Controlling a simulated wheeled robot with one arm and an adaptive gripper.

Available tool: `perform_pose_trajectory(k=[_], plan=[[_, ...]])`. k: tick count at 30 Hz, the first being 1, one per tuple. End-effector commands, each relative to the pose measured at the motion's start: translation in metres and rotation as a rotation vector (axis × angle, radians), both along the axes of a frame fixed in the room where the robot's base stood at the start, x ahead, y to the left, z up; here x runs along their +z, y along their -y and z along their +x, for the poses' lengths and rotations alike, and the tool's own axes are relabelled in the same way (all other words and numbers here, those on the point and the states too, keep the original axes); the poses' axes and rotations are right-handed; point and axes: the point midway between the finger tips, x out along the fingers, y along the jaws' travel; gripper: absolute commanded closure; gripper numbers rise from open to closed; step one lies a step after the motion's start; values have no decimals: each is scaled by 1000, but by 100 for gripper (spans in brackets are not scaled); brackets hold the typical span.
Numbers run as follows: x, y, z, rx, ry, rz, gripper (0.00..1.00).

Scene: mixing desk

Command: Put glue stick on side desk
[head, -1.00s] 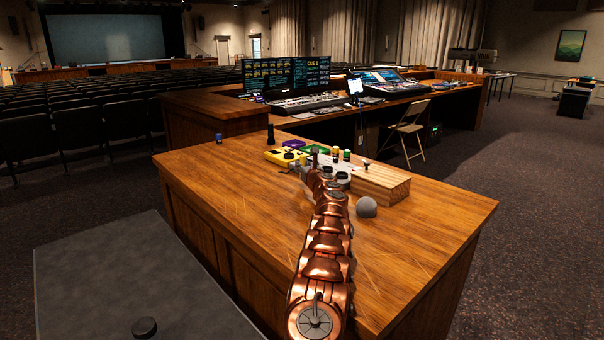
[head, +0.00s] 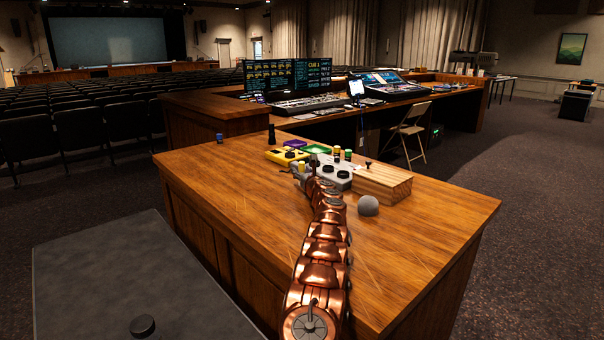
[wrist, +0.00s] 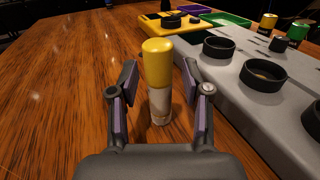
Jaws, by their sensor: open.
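A glue stick (wrist: 158,75) with a yellow cap and a pale, clear lower body stands upright on the wooden side desk (wrist: 60,80) in the wrist view. My gripper (wrist: 158,85) is open, with one finger on each side of the glue stick and a gap showing on both sides. In the head view, the side desk (head: 250,205) fills the middle. My copper arm reaches over it toward the cluster of items, and my gripper is mostly hidden there.
A grey box with black round cups (wrist: 262,75) stands close right of the glue stick. A yellow tray (wrist: 170,22), a green tray (head: 316,149), a wooden block (head: 383,185) and a grey ball (head: 368,206) are nearby.

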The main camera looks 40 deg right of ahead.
Motion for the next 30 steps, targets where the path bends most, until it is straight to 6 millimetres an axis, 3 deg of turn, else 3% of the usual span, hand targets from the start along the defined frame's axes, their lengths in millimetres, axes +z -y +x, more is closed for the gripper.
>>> perform_pose_trajectory(k=[11,30], plan=[[5,-2,-5,-2,1,-3,52],[5,-20,-46,-1,3,-1,52]])
